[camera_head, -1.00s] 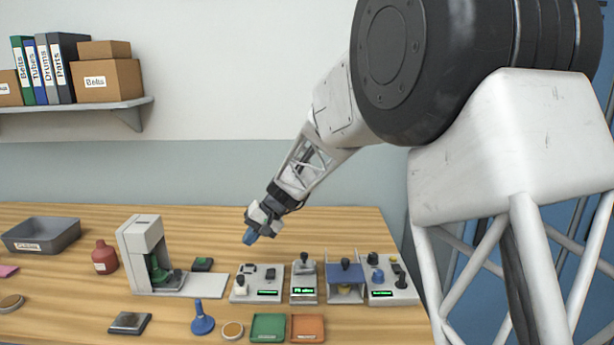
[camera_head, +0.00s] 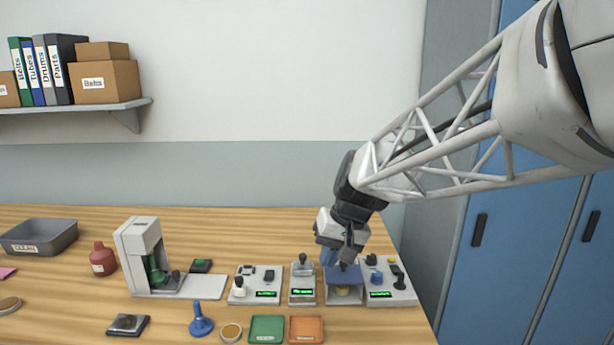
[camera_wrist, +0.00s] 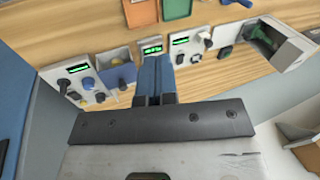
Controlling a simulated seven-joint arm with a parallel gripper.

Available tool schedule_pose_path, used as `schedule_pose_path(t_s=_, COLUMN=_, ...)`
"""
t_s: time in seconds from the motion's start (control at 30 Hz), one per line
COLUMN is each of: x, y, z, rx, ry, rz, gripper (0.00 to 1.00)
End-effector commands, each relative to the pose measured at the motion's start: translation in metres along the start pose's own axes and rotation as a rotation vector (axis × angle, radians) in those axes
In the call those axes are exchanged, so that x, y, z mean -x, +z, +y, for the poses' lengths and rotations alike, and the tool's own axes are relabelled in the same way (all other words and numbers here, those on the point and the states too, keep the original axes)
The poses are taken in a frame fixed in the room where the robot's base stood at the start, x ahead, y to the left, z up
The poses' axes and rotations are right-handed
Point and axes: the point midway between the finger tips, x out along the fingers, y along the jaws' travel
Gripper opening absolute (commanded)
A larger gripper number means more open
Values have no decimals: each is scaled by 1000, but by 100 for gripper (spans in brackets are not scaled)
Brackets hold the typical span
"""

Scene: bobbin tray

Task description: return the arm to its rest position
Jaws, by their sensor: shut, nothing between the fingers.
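My gripper (camera_head: 328,257) has blue fingers and a grey-white body. In the head view it is in front of the wall, over the right part of the wooden table, by the small station with a blue top (camera_head: 346,274). In the wrist view the blue fingers (camera_wrist: 154,72) are together with nothing between them. The arm comes in from the upper right. Whether the fingertips touch the station cannot be told.
Several grey devices with green displays stand along the table's right part, including one with a black knob (camera_head: 302,271). A green tray (camera_head: 267,329) and an orange tray (camera_head: 305,329) lie in front. A white dispenser (camera_head: 140,240) stands left. Blue lockers (camera_head: 520,230) are at right.

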Motion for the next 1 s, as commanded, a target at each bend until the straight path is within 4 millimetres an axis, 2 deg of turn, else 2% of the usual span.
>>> schedule_pose_path(t_s=0.1, x=13, y=30, z=14, rx=-10, ry=41, rz=21, gripper=0)
schedule_pose_path(t_s=0.43, x=33, y=110, z=52, rx=-41, ry=160, rz=71, gripper=0)
schedule_pose_path(t_s=0.8, x=40, y=199, z=91, rx=-81, ry=291, rz=129, gripper=0)
schedule_pose_path(t_s=1.0, x=38, y=232, z=104, rx=-96, ry=343, rz=153, gripper=0)
